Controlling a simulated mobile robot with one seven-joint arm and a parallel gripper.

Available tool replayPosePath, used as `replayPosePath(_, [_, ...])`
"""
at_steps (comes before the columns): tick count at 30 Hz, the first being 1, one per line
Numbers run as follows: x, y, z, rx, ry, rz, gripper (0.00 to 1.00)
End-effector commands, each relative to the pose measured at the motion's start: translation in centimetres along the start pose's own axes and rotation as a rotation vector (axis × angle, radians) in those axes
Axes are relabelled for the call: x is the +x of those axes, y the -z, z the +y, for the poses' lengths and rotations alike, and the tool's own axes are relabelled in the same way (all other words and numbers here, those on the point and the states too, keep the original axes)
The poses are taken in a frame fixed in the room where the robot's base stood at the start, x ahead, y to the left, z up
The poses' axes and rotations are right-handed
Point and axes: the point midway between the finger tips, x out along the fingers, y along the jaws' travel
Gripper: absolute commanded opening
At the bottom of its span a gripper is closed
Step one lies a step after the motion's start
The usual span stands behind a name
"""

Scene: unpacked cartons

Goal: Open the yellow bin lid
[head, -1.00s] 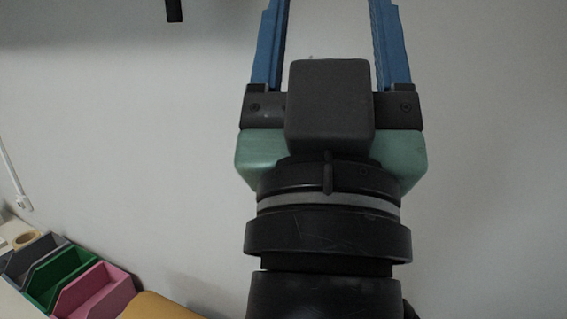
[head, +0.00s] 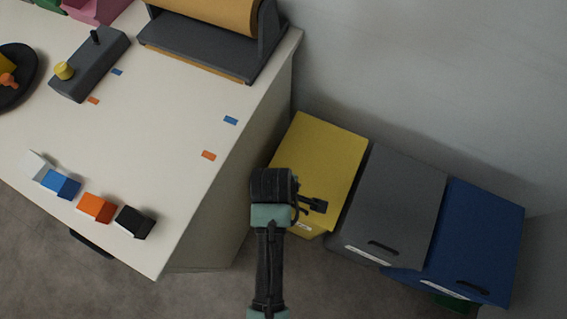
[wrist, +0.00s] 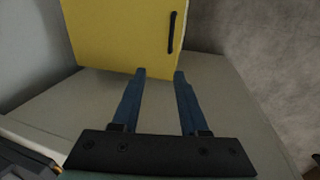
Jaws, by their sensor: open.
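The yellow bin (head: 325,150) stands at the left end of a row of bins, beside the white table, with its lid closed. In the wrist view the yellow lid (wrist: 115,35) fills the top, with a dark handle (wrist: 171,32) near its right edge. My gripper (head: 274,186) is over the left front part of the yellow bin in the head view and hides part of it. In the wrist view my gripper's blue fingers (wrist: 160,72) are apart with nothing between them. Their tips appear close to the lid's near edge; contact cannot be told.
A grey bin (head: 400,190) and a blue bin (head: 480,235) stand to the right. The white table (head: 150,140) carries a roll holder (head: 195,48), a grey control box (head: 95,70) and several small coloured blocks. A wall is behind the bins; floor shows in front.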

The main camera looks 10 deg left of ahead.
Motion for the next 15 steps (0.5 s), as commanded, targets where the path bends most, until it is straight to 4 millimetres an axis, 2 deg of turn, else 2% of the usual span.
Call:
replayPosePath(1, [0.8,-0.3,-1.0,-0.016,0.025,-0.011,0.43])
replayPosePath(3, [1.3,-0.5,-1.6,-0.028,0.04,-0.018,0.43])
replayPosePath(8, [3.1,-0.5,-1.7,-0.029,0.044,-0.019,0.43])
replayPosePath(15, [8.2,-0.6,-1.9,-0.029,0.041,-0.018,0.43])
